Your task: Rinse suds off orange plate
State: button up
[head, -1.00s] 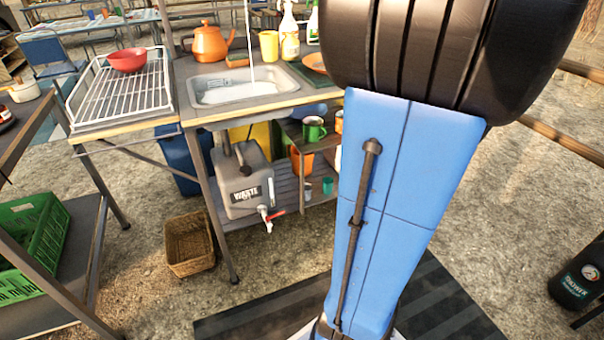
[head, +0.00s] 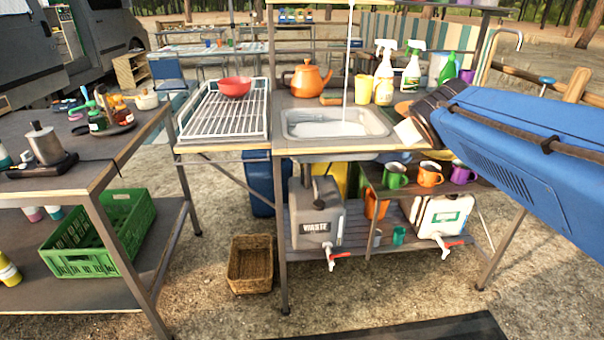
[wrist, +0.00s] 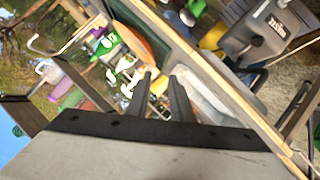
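The orange plate (head: 404,107) lies on the counter right of the sink, partly hidden behind my arm in the head view. In the wrist view an orange disc (wrist: 140,40), likely the plate, shows beyond my fingers. I cannot make out suds on it. The sink basin (head: 300,130) holds whitish water, and a thin stream of water (head: 347,60) falls into it. My gripper (wrist: 161,76) is open, with nothing visible between its fingers, apart from the plate. In the head view my arm's end is at the counter's right side, and the fingers are not clear.
A drying rack (head: 225,125) with a red bowl (head: 235,87) stands left of the sink. An orange kettle (head: 305,78), a yellow cup (head: 363,88) and spray bottles (head: 384,75) line the counter's back. Mugs (head: 395,176) sit on a shelf below. A side table (head: 70,170) stands left.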

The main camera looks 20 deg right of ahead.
jog(key=s+a+f+m+g+y, duration=0.1)
jog(key=s+a+f+g+y, duration=0.2)
jog(key=s+a+f, duration=0.4)
jog(key=a+f, duration=0.3)
jog(key=f, duration=0.1)
jog(key=shift+s+a+f+y, duration=0.2)
jog(key=shift+a+y, duration=0.05)
jog(key=shift+y, duration=0.05)
jog(key=s+a+f+g+y, duration=0.1)
jog(key=s+a+f, duration=0.1)
jog(key=s+a, duration=0.1)
jog(key=s+a+f+g+y, duration=0.1)
jog(key=s+a+f, duration=0.2)
jog(key=s+a+f+g+y, duration=0.1)
jog(key=s+a+f, duration=0.2)
jog(key=a, duration=0.1)
jog(key=shift+y, duration=0.4)
grip_shut()
